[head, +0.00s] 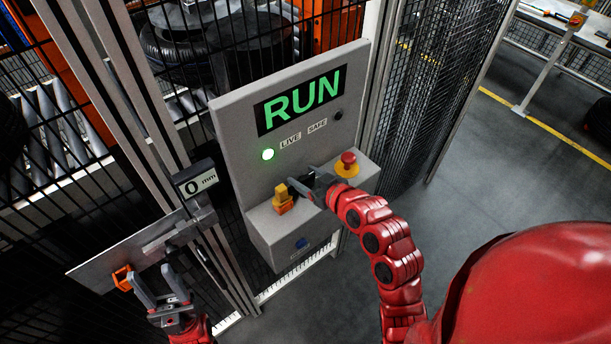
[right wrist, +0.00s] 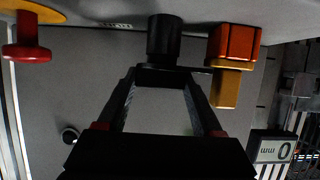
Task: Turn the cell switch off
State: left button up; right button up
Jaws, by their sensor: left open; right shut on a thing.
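The grey control panel (head: 240,160) shows a green RUN display (head: 302,101). My left gripper (head: 160,286) is open and empty.
A blue button (head: 302,243) is on the ledge's front. A metal plate (head: 110,262) with an orange handle (head: 122,278) is by my left gripper. A small display reading 0 mm (head: 195,180) is beside the panel. Mesh fencing (head: 440,80) closes off the tyre (head: 190,45).

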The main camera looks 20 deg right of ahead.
jog(key=c, duration=0.4)
jog(key=shift+f+b, duration=0.2)
jog(key=shift+b, duration=0.5)
jog(key=n+g+y+b, duration=0.2)
jog(key=n+y+b, duration=0.1)
jog(key=b, duration=0.4)
jog(key=n+g+y+b, duration=0.2)
jog(key=n+y+b, duration=0.1)
jog(key=b, duration=0.4)
jog(key=shift+d+f, duration=0.1)
jog(key=shift+r+n+g+y+b, duration=0.2)
jog(key=shift+n+g+y+b, duration=0.15)
jog(key=shift+n+g, duration=0.25)
jog(key=n+g+y+b, duration=0.1)
jog(key=n+g, duration=0.2)
jog(key=shift+s+y+b, duration=0.15)
jog(key=shift+y+b, duration=0.1)
jog(key=shift+b, duration=0.15)
jog(key=shift+s+f+n+g+p, duration=0.1)
jog(key=shift+n+g+p, duration=0.3)
jog(key=shift+g, duration=0.2)
jog(key=shift+f+n+g+p, duration=0.1)
jog(key=shift+n+g+p, duration=0.2)
jog(key=shift+p, duration=0.25)
jog(key=shift+n+g+p, duration=0.3)
jog(key=shift+p, duration=0.2)
jog(key=shift+y, duration=0.3)
